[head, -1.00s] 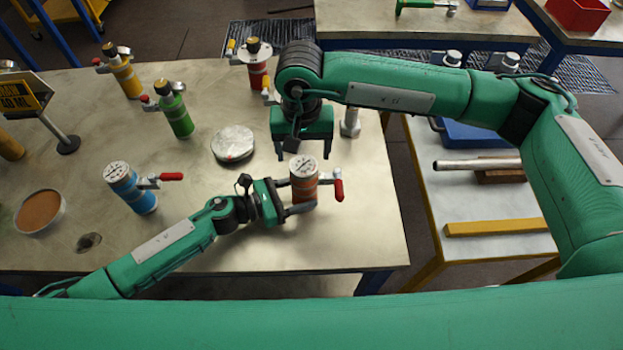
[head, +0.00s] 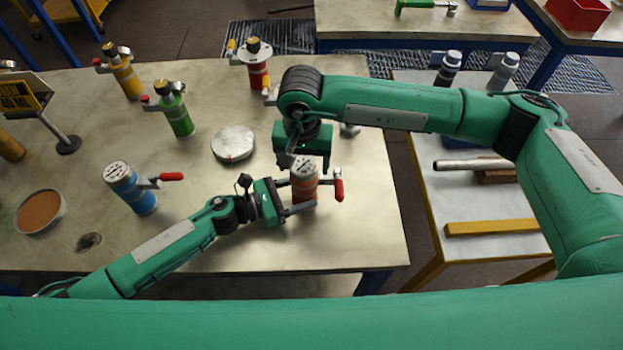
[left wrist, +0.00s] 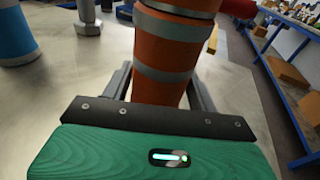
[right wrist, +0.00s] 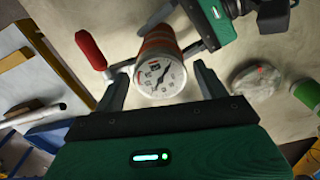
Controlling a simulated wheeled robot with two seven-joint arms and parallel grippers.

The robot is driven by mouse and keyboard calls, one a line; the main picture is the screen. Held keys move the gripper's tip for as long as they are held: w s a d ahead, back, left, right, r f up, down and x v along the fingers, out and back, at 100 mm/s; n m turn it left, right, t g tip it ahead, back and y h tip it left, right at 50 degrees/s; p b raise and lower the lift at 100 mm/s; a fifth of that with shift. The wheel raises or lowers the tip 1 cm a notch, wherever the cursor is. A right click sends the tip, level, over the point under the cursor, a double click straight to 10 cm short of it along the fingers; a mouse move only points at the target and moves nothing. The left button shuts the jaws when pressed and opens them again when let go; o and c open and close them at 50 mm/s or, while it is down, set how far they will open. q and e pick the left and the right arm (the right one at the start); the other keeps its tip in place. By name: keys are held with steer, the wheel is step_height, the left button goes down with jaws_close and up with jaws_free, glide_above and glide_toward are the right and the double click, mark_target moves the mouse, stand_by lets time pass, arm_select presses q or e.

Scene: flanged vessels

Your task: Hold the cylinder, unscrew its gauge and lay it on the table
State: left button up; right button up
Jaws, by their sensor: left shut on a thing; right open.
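The orange cylinder (head: 304,192) with grey bands stands upright near the table's front right. Its white dial gauge (right wrist: 160,77) sits on top, and a red-handled valve (head: 338,187) sticks out at its side. My left gripper (head: 300,208) is shut on the cylinder's lower body from the left. In the left wrist view its fingers flank the orange body (left wrist: 165,75). My right gripper (right wrist: 160,88) points down over the gauge, open, with one finger on each side of it. In the head view the right gripper (head: 304,160) partly hides the gauge.
A blue cylinder with a gauge (head: 130,187) stands to the left. Green (head: 176,110), yellow (head: 124,72) and red (head: 258,72) vessels stand farther back. A round pale disc (head: 233,143) and a brown-topped dish (head: 40,212) lie on the table (head: 200,250). Bare table lies between them.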

steer(key=m, duration=0.7)
steer(key=shift+m, duration=0.4)
steer(key=m, duration=0.7)
steer(key=shift+m, duration=0.4)
steer(key=shift+c, duration=0.2)
